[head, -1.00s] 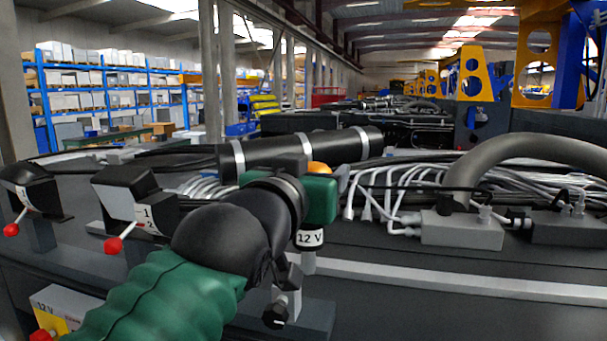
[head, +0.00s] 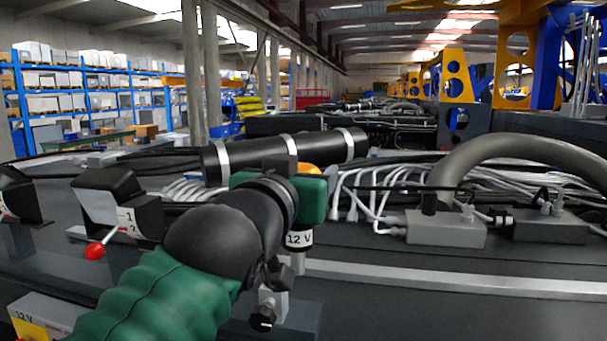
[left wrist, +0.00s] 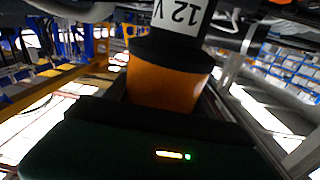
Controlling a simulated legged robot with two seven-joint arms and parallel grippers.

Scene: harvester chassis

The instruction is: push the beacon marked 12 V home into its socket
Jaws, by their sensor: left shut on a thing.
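The beacon marked 12 V (head: 299,239) stands about upright, with a white label below and an orange dome (head: 308,169) above. My left gripper (head: 310,198), green, is shut around its upper part and hides much of it. In the left wrist view the beacon's orange dome (left wrist: 165,85), black collar and inverted label show close up. A pale metal stem (head: 298,264) shows directly below the label. I cannot make out the socket or how deep the beacon sits. My right gripper is not in view.
A grey block with a black knob (head: 263,318) stands below my left wrist. A switch box with a red-tipped lever (head: 105,205) is to the left. White cables and a grey connector box (head: 446,228) lie right. A black cylinder (head: 285,153) lies behind.

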